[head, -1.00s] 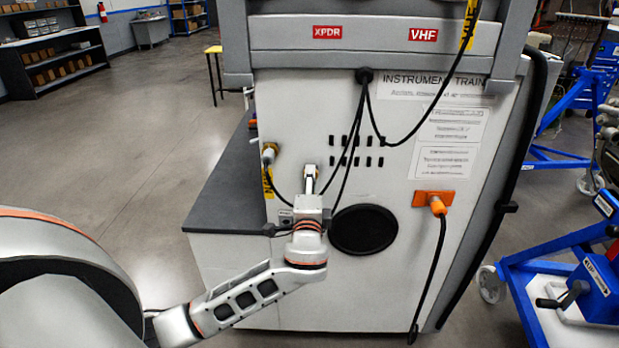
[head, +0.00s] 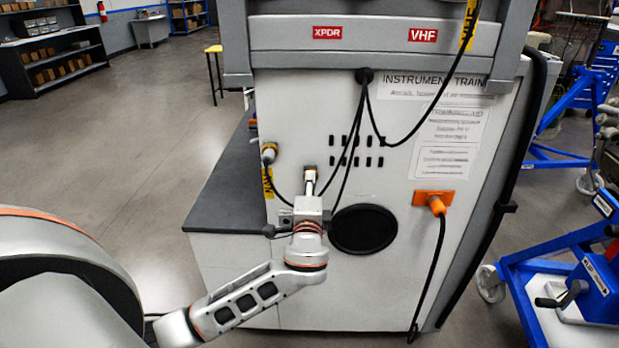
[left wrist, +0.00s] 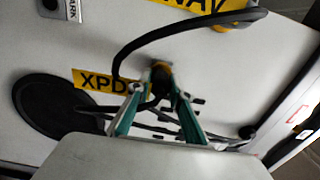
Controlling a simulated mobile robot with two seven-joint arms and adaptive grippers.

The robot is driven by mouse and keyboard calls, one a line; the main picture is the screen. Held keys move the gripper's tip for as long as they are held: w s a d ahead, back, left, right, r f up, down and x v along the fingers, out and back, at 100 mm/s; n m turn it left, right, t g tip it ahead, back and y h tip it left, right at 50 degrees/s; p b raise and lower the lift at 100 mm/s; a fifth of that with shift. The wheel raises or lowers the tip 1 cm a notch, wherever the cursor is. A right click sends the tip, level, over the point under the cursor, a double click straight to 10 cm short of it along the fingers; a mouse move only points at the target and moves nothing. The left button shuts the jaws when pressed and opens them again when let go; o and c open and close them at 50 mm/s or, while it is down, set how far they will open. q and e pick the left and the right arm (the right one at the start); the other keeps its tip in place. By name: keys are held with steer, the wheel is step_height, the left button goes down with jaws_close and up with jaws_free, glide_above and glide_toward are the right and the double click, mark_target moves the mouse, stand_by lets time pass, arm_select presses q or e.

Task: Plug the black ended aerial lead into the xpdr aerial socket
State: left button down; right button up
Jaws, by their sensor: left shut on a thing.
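My left gripper (head: 310,172) reaches up to the white trainer panel from the lower left. In the left wrist view its fingers (left wrist: 160,78) are closed around a dark plug end (left wrist: 160,74) close to the panel, beside the yellow XPDR label (left wrist: 100,82). A black lead (left wrist: 130,45) curves near the fingers. The fingers and plug end hide the socket, so I cannot tell whether the plug is seated. In the head view black leads (head: 352,145) hang from a hole in the panel and pass behind the gripper. My right gripper is not in view.
A plug with a yellow NAV tag (head: 268,180) sits left of the gripper. A round black disc (head: 363,229) is right of it, and an orange connector (head: 434,200) with a black cable is further right. A dark bench top (head: 222,190) stands left. Blue stands (head: 570,265) are at right.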

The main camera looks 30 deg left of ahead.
arm_select(q)
steer(key=shift+s+d, duration=0.3)
steer(key=shift+s, duration=0.15)
steer(key=shift+p+v, duration=0.35)
steer(key=shift+v, duration=0.95)
